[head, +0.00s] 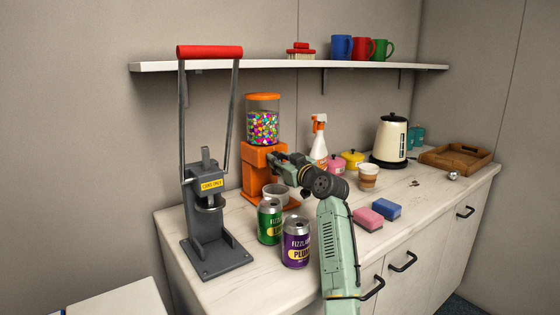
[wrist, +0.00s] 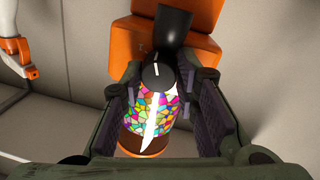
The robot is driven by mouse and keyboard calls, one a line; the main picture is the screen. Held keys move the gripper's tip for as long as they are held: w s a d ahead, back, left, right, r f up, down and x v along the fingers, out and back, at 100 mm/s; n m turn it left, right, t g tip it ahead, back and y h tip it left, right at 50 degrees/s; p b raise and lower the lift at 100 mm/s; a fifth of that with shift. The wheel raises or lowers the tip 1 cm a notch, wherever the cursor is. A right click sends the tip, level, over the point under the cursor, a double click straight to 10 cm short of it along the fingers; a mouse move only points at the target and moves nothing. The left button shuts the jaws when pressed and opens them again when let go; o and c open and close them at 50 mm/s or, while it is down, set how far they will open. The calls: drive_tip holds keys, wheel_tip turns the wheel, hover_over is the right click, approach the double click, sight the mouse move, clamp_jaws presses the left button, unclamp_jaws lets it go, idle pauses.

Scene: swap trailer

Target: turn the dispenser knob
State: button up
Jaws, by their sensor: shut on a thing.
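The orange dispenser (head: 258,163) stands on the counter, with a clear hopper of coloured candies (head: 263,127) on top. In the wrist view, the candies (wrist: 168,112) show below its orange body (wrist: 205,52). The dark round knob (wrist: 157,76) has a white mark and sits between my fingers. My gripper (wrist: 160,86) is shut on the knob, one finger on each side. In the head view, my gripper (head: 276,163) is at the front of the dispenser and hides the knob. A dark spout (wrist: 173,32) shows beyond the knob in the wrist view.
A grey bowl (head: 275,192) sits at the dispenser's foot. Green (head: 269,221) and purple (head: 296,242) cans stand in front, close to my arm. A can press (head: 212,220) is at left. A spray bottle (head: 319,145) and sponges (head: 368,219) are at right.

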clamp_jaws()
drive_tip(key=m+p, duration=0.2)
drive_tip(key=m, duration=0.3)
drive_tip(key=shift+r+g, duration=0.1)
drive_tip(key=shift+g, duration=0.2)
drive_tip(key=shift+m+p, duration=1)
drive_tip(key=shift+m, duration=0.8)
drive_tip(key=o, duration=0.8)
unclamp_jaws()
drive_tip(key=shift+o, duration=0.2)
